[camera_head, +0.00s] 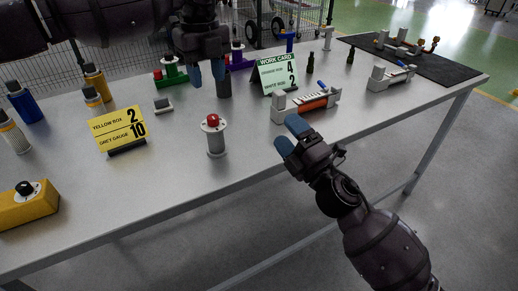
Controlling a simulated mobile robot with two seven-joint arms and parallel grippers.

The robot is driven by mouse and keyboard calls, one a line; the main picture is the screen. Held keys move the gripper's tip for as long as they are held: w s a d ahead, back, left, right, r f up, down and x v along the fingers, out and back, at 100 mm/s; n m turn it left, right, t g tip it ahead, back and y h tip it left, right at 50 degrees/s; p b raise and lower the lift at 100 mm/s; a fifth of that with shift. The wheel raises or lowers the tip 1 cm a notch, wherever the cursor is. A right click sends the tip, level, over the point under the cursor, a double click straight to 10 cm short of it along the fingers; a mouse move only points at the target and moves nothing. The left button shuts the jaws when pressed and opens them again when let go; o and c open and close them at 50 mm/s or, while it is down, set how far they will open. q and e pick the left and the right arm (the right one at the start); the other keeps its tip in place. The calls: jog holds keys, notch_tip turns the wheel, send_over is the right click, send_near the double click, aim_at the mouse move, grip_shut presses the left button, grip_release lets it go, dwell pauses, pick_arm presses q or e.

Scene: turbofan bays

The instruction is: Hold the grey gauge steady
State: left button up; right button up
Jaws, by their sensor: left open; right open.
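A grey upright cylinder (215,140) with a wider top and a red knob stands near the front edge of the table; it looks like the grey gauge. My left gripper (207,73) points down above the back of the table, behind the gauge, open. A dark cylinder (224,88) stands just by its fingertips; I cannot tell whether they touch. My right gripper (291,135) is open at the table's front edge, to the right of the gauge and apart from it. A yellow card (119,129) reading "yellow box 2, grey gauge 10" stands left of the gauge.
A yellow box (27,205) with a black knob sits at the front left. A green-and-white work card (275,73) and a grey fixture with an orange part (306,104) stand to the right. Several bottles stand at the left. The table (165,185) is clear in front of the yellow card.

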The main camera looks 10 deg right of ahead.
notch_tip(320, 180, up, 2)
jog(key=w+a+n+g+y, duration=0.1)
jog(key=a+n+y, duration=0.2)
jog(key=n, duration=0.4)
jog(key=n+g+y, duration=0.2)
jog(key=n+g, duration=0.5)
jog(key=n, duration=0.8)
send_near(222, 137)
jog(key=shift+w+d+r, duration=0.1)
jog(key=shift+w+r, duration=0.15)
jog(key=shift+r, duration=0.2)
jog(key=shift+s+f+n+g, duration=0.1)
jog(key=shift+f+n+g, duration=0.1)
jog(key=shift+n+g, duration=0.35)
jog(key=x, duration=1.2)
jog(key=shift+c, duration=0.3)
